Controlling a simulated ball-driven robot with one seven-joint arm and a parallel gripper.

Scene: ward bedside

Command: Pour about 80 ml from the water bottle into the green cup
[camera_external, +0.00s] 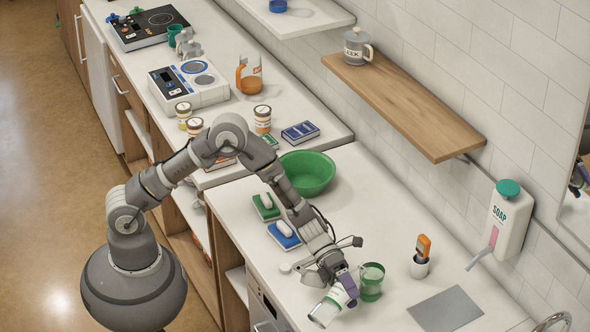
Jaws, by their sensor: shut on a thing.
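The green cup (372,285) is a translucent green vessel standing upright on the white counter, near its front edge. My gripper (347,288) is shut on the water bottle (327,307), a pale bottle with a white and green label. The bottle is tilted, with one end at the lower left and the other toward the cup, just left of it. The gripper hides part of the bottle. I cannot tell whether its mouth is over the cup's rim or whether water is flowing. The water level in the cup is unclear.
Blue (284,236) and green (266,207) sponges and a green bowl (307,172) lie behind, under or beside my arm. A soap dispenser (508,220) hangs on the wall.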

